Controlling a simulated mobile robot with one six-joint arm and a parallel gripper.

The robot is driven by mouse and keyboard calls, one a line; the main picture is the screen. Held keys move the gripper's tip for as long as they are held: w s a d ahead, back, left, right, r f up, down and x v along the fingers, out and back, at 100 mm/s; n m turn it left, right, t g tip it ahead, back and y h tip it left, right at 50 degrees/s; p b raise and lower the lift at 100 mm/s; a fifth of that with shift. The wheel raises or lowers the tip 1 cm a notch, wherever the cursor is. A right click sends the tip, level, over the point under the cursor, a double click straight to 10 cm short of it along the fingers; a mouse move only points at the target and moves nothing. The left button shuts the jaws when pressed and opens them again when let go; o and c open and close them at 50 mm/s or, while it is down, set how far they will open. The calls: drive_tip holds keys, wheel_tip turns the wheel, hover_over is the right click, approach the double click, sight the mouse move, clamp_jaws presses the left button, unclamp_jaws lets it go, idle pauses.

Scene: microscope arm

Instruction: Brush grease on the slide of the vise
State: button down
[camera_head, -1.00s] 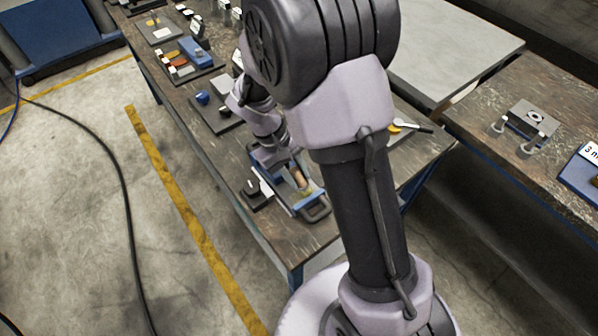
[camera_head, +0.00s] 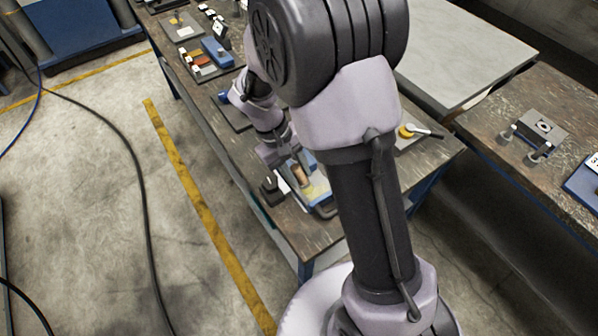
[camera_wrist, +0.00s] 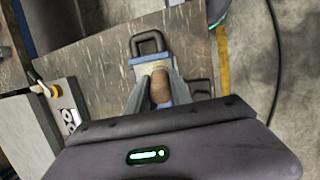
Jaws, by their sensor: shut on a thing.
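The blue vise (camera_wrist: 137,61) lies on the wooden bench beyond my gripper in the wrist view, its black loop handle (camera_wrist: 148,42) at the far end. In the head view the vise (camera_head: 309,158) is partly hidden by my arm. A yellowish patch (camera_head: 316,190) shows on its slide. My gripper (camera_wrist: 158,88) is shut on the brush, whose brown wooden handle (camera_wrist: 160,88) shows between the grey fingers. The handle (camera_head: 299,173) also shows above the vise in the head view. The bristles are hidden, so I cannot tell whether they touch the slide.
A black block (camera_head: 270,191) stands left of the vise. A yellow round thing (camera_head: 405,131) with a dark-tipped handle lies right of my arm. A blue tool (camera_head: 217,52) and small parts lie farther along the bench. Open floor is at left.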

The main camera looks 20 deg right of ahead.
sight(299, 168)
drive_tip(key=shift+r+p, duration=1.3)
drive_tip(key=shift+r, duration=0.45)
